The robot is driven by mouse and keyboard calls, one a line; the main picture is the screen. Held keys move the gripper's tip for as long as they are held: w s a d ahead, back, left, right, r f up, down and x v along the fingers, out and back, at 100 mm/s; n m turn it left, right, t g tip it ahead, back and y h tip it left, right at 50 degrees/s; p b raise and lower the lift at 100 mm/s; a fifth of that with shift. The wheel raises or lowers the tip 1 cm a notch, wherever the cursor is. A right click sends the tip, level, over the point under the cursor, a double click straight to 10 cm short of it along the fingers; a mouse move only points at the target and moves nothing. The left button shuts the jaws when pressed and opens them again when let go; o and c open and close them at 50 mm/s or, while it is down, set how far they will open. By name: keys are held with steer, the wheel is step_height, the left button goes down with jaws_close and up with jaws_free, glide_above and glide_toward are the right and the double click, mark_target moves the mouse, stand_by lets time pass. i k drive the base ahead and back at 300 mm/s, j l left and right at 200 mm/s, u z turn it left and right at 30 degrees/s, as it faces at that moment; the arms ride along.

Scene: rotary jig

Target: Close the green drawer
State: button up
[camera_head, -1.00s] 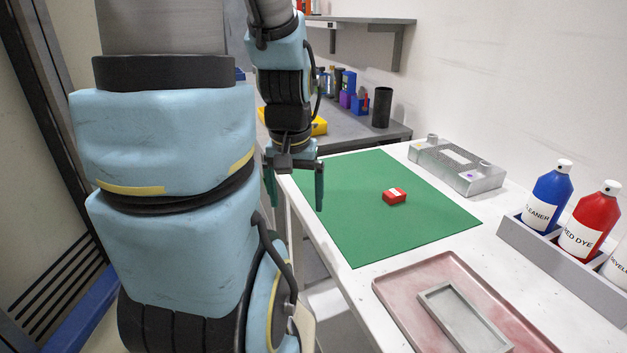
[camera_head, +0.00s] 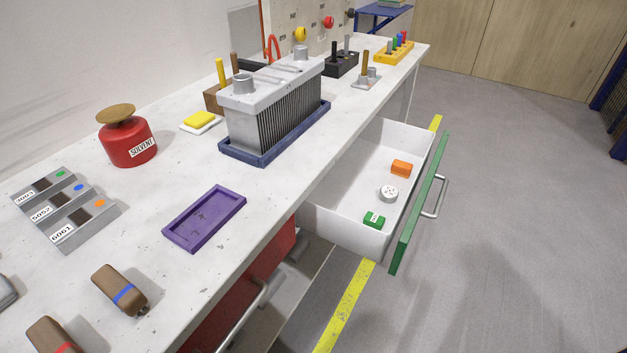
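The green drawer (camera_head: 419,205) is pulled out from under the white workbench, to the right of the middle of the view. It has a green front panel, a grey bar handle (camera_head: 438,197) on its outer face and a white box behind. Inside lie an orange block (camera_head: 401,168), a round white piece (camera_head: 388,194) and a green block (camera_head: 374,220). My gripper is not in the present view.
The workbench (camera_head: 165,190) carries a grey finned unit in a blue tray (camera_head: 262,152), a purple tray (camera_head: 205,217) and a red solvent can (camera_head: 128,142). A red drawer (camera_head: 238,291) sits nearer. Grey floor (camera_head: 520,200) to the right is clear.

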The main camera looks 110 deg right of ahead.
mark_target(335, 210)
steer(key=k+z, duration=0.1)
steer(key=z, duration=0.35)
steer(key=k+j+z, duration=0.1)
steer(key=z, duration=0.35)
steer(key=k+z, duration=0.1)
steer(key=z, duration=0.35)
steer(key=k+l+z, duration=0.1)
steer(key=z, duration=0.35)
steer(key=k+l+z, duration=0.6)
steer(key=l, duration=0.2)
steer(key=k+l, duration=0.25)
steer(key=l, duration=0.15)
